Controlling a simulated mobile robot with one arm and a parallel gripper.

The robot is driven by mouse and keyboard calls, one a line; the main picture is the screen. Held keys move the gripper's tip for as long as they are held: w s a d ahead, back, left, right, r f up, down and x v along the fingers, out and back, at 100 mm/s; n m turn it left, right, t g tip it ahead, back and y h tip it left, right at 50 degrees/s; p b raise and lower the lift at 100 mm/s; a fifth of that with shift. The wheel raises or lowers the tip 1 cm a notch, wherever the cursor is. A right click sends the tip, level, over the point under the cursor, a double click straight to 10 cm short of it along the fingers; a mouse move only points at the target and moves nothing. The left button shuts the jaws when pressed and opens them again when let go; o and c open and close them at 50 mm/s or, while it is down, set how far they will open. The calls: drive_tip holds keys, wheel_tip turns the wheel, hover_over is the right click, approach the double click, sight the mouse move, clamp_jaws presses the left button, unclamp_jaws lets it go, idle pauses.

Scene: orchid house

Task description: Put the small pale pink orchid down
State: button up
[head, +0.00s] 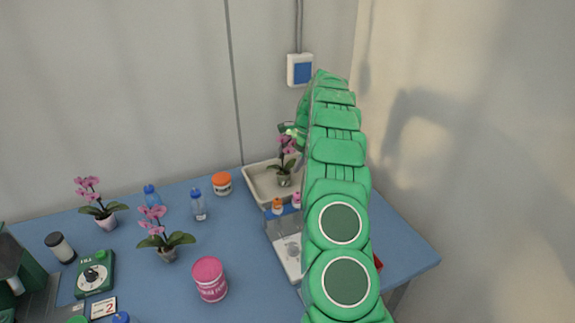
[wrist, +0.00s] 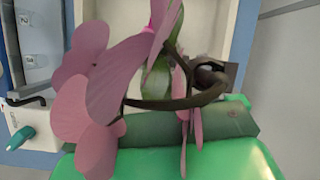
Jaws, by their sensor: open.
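A pink orchid (head: 286,146) in a small pot stands upright in the cream tray (head: 257,185) at the back of the blue table. Its pink petals (wrist: 88,92) fill the left and middle of the wrist view, with a green leaf and a dark curved stem behind them. My gripper (head: 291,130) is open at the orchid's flowers, partly hidden by my green arm. In the wrist view the petals hang close in front of it, and I cannot tell whether they touch it. The pot is hidden in the wrist view.
Two more pink orchids (head: 104,222) (head: 168,254) stand to the left on the table (head: 135,212). A pink tub (head: 210,279), an orange-lidded jar (head: 222,183), blue bottles (head: 198,206) and a clear box (head: 284,238) stand nearby. The wall is close behind.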

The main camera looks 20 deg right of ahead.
drive_tip(key=v, duration=0.9)
drive_tip(key=shift+r, duration=0.25)
drive_tip(key=s+a+r+n, duration=0.4)
drive_tip(key=s+a+r, duration=0.3)
drive_tip(key=a+r, duration=0.45)
drive_tip(key=s+a+r+n+g+h, duration=0.1)
drive_tip(key=s+a+r+n, duration=0.25)
drive_tip(key=s+a, duration=0.95)
drive_tip(key=s+f+n+h, duration=0.1)
drive_tip(key=s+f+n, duration=0.2)
drive_tip(key=s, duration=1.5)
drive_tip(key=s+a+f+n+h, duration=0.1)
drive_tip(key=s+f+n, duration=0.3)
drive_tip(key=s, duration=1.4)
drive_tip(key=shift+s+a+g+h, duration=0.2)
drive_tip(key=shift+s+g+h, duration=0.2)
drive_tip(key=shift+h, duration=0.4)
